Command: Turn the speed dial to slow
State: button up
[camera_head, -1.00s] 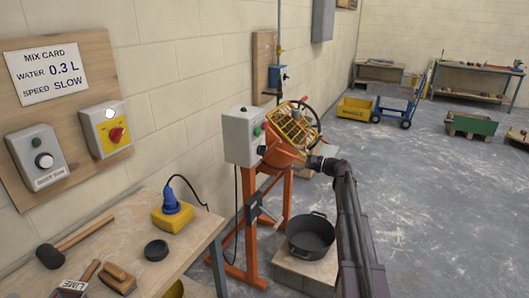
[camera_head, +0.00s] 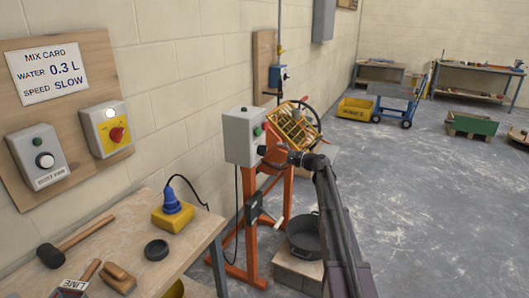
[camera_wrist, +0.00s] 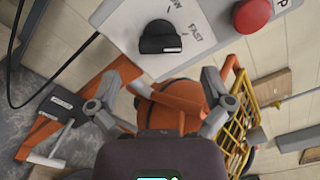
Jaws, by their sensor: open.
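The speed dial (camera_wrist: 163,38) is a black knob on the pale control box (camera_wrist: 125,20) of the mixer. Beside it, the wrist view shows a label ending in "OW" and the word "FAST"; which one the knob points to I cannot tell. My gripper (camera_wrist: 168,88) is open, its two fingers spread with the orange mixer part behind them. The dial lies beyond the fingertips, towards the top of the wrist view, and nothing touches it. In the head view my gripper (camera_head: 284,153) is just right of the control box (camera_head: 238,137).
A red button (camera_wrist: 252,14) sits beside the dial. The orange mixer stand (camera_head: 250,235) and yellow guard (camera_head: 293,127) are close to my gripper. A black tub (camera_head: 304,236) stands below on a block. The mix card (camera_head: 55,70) reads speed slow. Open floor lies right.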

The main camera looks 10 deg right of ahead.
aim_at(264, 150)
jog(key=shift+x, duration=2.85)
jog(key=c, duration=1.1)
